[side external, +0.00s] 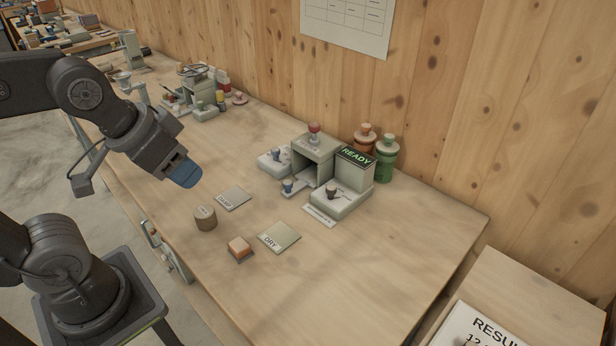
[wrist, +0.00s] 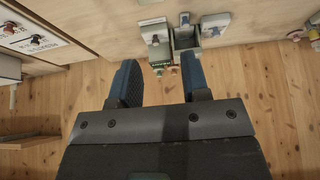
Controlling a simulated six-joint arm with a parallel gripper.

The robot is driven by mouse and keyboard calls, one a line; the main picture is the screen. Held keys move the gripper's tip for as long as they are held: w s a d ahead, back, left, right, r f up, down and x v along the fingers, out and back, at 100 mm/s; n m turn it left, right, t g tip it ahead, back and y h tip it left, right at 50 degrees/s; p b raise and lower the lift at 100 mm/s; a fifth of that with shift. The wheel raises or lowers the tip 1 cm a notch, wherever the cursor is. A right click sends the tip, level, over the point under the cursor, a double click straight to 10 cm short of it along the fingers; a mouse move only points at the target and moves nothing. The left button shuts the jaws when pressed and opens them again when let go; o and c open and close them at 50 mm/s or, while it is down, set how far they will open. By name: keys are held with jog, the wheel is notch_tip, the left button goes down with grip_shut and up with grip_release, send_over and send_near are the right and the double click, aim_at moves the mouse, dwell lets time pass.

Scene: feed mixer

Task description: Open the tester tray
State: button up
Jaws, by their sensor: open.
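The tester is a grey-green unit on the table, with a box-like housing (side external: 315,152) topped by a red knob and a block with a lit READY display (side external: 357,156). A low flat piece with a dark blue knob (side external: 287,186), which may be the tray, is at the housing's front; how far out it is I cannot tell. My gripper (side external: 185,172) is open and empty, in the air left of the tester and apart from it. In the wrist view the blue fingers (wrist: 160,82) stand apart, and the tester's housing (wrist: 186,40) is beyond them.
Two plates, one marked DRY (side external: 279,237) and one (side external: 234,198) beside it, lie in front of the tester. A brown round piece (side external: 205,218) and an orange-and-cream block (side external: 240,248) are nearby. Orange and green jars (side external: 387,158) stand behind. The table's front right is clear.

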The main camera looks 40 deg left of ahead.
jog(key=shift+o, duration=0.9)
jog(key=shift+w+r, duration=0.2)
jog(key=shift+w, duration=0.15)
jog(key=n+g, duration=0.4)
jog(key=g, duration=0.2)
send_over(287, 183)
notch_tip(287, 183, down, 8)
notch_tip(287, 183, down, 14)
jog(key=shift+r, duration=0.25)
grip_shut()
